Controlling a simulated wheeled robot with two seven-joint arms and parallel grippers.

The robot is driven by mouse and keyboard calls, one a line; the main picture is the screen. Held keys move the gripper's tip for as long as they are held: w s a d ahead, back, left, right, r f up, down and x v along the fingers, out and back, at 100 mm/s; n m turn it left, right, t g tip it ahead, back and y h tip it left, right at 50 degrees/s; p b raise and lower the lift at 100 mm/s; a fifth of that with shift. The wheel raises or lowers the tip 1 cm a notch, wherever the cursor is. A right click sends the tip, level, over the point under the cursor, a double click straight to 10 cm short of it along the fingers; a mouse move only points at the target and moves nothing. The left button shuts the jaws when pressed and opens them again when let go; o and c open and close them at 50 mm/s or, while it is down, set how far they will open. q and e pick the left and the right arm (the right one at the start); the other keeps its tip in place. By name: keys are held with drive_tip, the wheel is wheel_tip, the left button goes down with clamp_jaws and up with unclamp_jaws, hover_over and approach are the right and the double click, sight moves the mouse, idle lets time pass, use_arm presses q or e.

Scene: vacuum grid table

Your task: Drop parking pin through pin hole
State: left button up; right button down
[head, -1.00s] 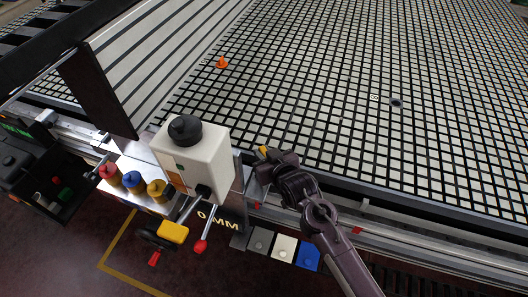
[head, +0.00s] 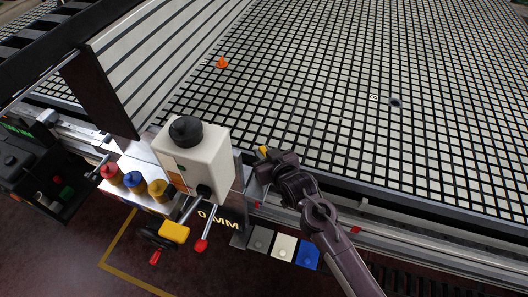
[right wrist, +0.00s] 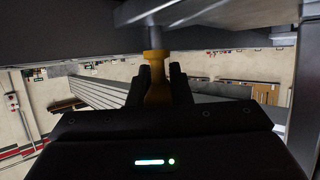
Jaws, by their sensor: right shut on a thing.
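The parking pin has a yellow head (head: 263,150), seen at the fingertips of my right gripper (head: 267,166), beside the near rail of the grid table. In the right wrist view, the yellow pin part (right wrist: 154,72) is between the two fingers of the right gripper (right wrist: 158,80), which is shut on it. A grey shaft (right wrist: 153,37) runs from the yellow part up to a grey plate (right wrist: 215,10). I cannot tell whether the shaft is in a hole or only in front of the plate. The pin hole is not visible. My left gripper is not in view.
A white head unit with a black knob (head: 200,155) stands left of the gripper, close by. Red, blue and yellow knobs (head: 133,181) sit left of it. An orange cone (head: 222,63) stands on the grid table (head: 330,90). Grey, white and blue pads (head: 284,247) are below.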

drive_tip(key=shift+r+p, duration=4)
drive_tip(key=shift+r, duration=0.2)
drive_tip(key=shift+p, duration=0.65)
